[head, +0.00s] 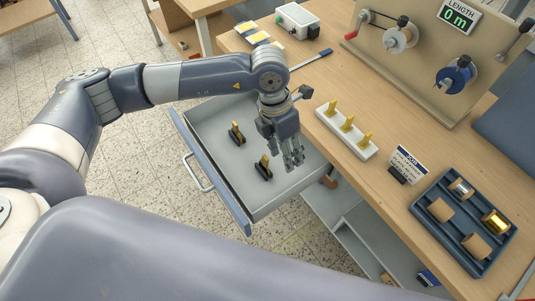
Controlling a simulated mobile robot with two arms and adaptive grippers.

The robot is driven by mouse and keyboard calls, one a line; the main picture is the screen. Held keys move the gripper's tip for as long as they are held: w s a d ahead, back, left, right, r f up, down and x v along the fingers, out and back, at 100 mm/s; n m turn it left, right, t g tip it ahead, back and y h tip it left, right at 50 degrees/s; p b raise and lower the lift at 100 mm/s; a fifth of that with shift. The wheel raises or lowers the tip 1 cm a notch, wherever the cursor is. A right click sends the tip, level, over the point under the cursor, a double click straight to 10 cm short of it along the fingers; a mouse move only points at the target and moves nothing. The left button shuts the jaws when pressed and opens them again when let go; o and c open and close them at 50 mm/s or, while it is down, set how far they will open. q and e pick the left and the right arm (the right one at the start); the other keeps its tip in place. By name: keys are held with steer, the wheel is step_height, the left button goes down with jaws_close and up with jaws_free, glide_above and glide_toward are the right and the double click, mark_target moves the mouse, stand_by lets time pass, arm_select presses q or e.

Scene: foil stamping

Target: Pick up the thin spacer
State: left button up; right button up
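Two small dark pieces with tan upright parts stand in the open drawer (215,168): one farther back (237,133), one nearer the front (263,168). I cannot tell from this view whether either is the thin spacer. My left gripper (293,163) points down over the right part of the drawer, to the right of the nearer dark piece and apart from it in the picture. Its fingers look close together with nothing visible between them, but their opening is unclear. My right gripper is not in view.
A white block with three yellow pieces (358,149) stands on the bench near the drawer. A small sign (408,162) and a blue tray of rolls (465,258) lie to its right. A board with cranks (437,50) and a pale box (297,20) stand behind.

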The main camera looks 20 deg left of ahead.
arm_select(q)
steer(key=w+a+y, duration=0.2)
steer(key=w+a, duration=0.1)
steer(key=a, duration=0.2)
steer(key=p, duration=0.1)
glide_above(264, 158)
steer(key=shift+t, duration=0.4)
steer(key=f, duration=0.4)
steer(key=shift+w+d+f, duration=0.1)
steer(key=shift+w+d, duration=0.15)
steer(key=shift+d, duration=0.05)
steer(key=shift+f, duration=0.3)
steer(key=f+p, duration=0.1)
steer(key=f, duration=0.2)
steer(key=f+p, duration=0.1)
steer(key=f, duration=0.1)
steer(key=shift+s+a+p, duration=0.25)
steer(key=shift+p, duration=0.05)
steer(key=shift+f, duration=0.3)
jaws_close()
